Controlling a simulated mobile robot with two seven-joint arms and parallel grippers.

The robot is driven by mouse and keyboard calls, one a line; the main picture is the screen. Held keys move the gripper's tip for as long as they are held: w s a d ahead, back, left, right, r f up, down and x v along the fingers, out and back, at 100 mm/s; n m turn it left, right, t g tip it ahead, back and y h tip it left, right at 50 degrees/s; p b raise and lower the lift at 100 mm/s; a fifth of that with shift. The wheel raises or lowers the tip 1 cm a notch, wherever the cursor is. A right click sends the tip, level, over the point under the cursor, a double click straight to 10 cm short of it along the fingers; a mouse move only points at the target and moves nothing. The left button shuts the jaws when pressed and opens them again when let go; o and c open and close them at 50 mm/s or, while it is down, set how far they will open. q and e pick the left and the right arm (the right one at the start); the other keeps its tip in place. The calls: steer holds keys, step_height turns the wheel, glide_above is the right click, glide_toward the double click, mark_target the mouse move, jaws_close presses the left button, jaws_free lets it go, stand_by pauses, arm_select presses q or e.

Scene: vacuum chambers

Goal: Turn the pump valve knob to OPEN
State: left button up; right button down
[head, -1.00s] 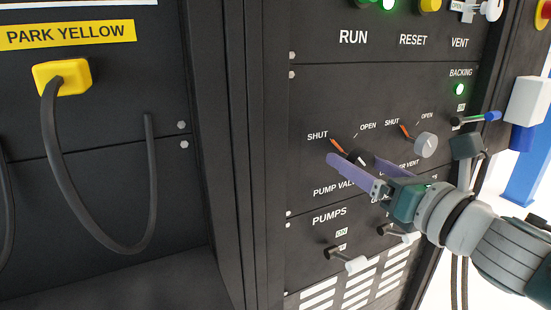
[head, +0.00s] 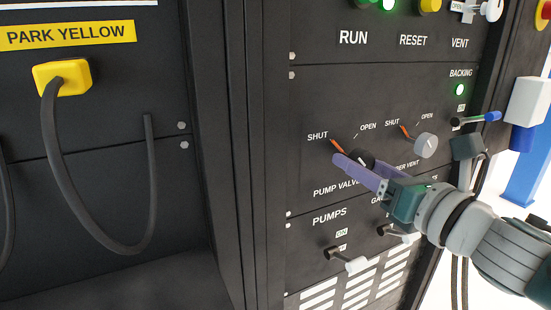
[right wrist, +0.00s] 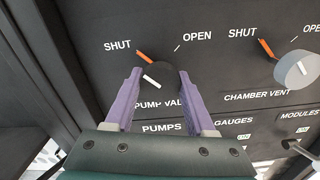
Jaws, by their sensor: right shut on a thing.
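The pump valve knob (head: 363,157) is a dark round knob on the black panel, between the SHUT and OPEN marks. In the right wrist view the knob (right wrist: 160,74) shows a white pointer line on its lower left part, slanting up toward the SHUT side. An orange mark (right wrist: 145,57) sits by SHUT and a thin white mark by OPEN. My right gripper (head: 357,165) has its purple fingers on either side of the knob, shut on it; the fingers (right wrist: 159,76) partly cover the PUMP VALVE label. My left gripper is not in view.
The grey chamber vent knob (head: 425,145) is close on the right. Below are pump switches with white-tipped levers (head: 356,265). A blue-tipped lever (head: 490,116) sticks out at the panel's right edge. A yellow plug (head: 62,78) with a black cable is on the left cabinet.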

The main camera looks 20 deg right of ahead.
steer(key=m, duration=0.5)
steer(key=m+p, duration=0.1)
steer(key=m, duration=0.2)
steer(key=shift+r+m, duration=0.1)
steer(key=shift+m, duration=0.2)
steer(key=m+p, duration=0.1)
steer(key=m, duration=0.5)
steer(key=shift+p, duration=0.35)
steer(key=shift+a+m+p, duration=0.1)
steer(key=shift+m+p, duration=0.2)
steer(key=shift+m, duration=1.5)
steer(key=shift+c, duration=1.3)
jaws_free()
